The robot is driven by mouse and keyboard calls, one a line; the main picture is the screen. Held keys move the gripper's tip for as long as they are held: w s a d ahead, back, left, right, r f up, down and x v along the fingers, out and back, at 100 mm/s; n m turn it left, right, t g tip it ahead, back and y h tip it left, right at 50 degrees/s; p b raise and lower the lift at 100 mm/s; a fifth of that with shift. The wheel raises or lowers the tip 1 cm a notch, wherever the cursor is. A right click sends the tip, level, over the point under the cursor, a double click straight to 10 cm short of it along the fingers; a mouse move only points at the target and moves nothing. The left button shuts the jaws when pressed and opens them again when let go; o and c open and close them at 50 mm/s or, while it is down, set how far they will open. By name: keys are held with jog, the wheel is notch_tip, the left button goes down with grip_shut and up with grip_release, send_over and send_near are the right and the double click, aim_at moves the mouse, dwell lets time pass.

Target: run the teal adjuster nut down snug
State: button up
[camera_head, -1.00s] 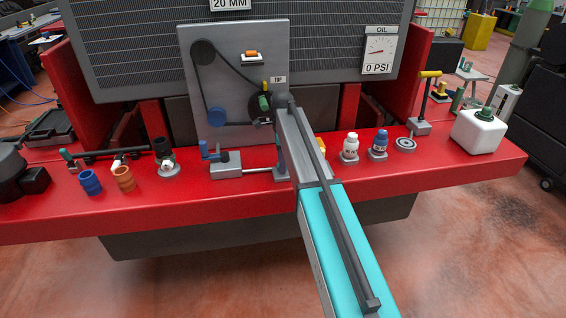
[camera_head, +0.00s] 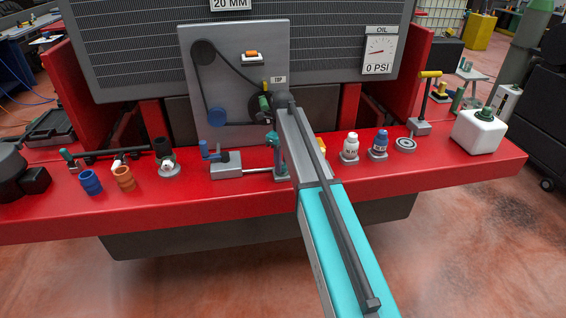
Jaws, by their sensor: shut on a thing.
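A small teal piece (camera_head: 272,138), which looks like the adjuster nut, shows just left of my arm. It sits at the top of a teal upright near the right end of a thin rod. My own arm comes up from the lower right, and its dark joint is above and right of this piece. I cannot see how far the nut is run down.
A grey block with a blue handle (camera_head: 226,166) stands left of the rod. Behind is a grey panel (camera_head: 236,75) with belt and pulleys. Blue (camera_head: 91,183) and orange (camera_head: 124,178) sleeves lie left.

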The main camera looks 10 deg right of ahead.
jog(key=shift+w+r, duration=0.2)
jog(key=shift+r, duration=0.05)
jog(key=o, duration=1)
jog(key=shift+c, duration=0.2)
jog(key=shift+o, duration=0.4)
jog(key=shift+s, duration=0.15)
jog(key=shift+f, duration=0.15)
notch_tip(320, 180, up, 14)
jog(key=b, duration=0.3)
jog(key=shift+f, duration=0.1)
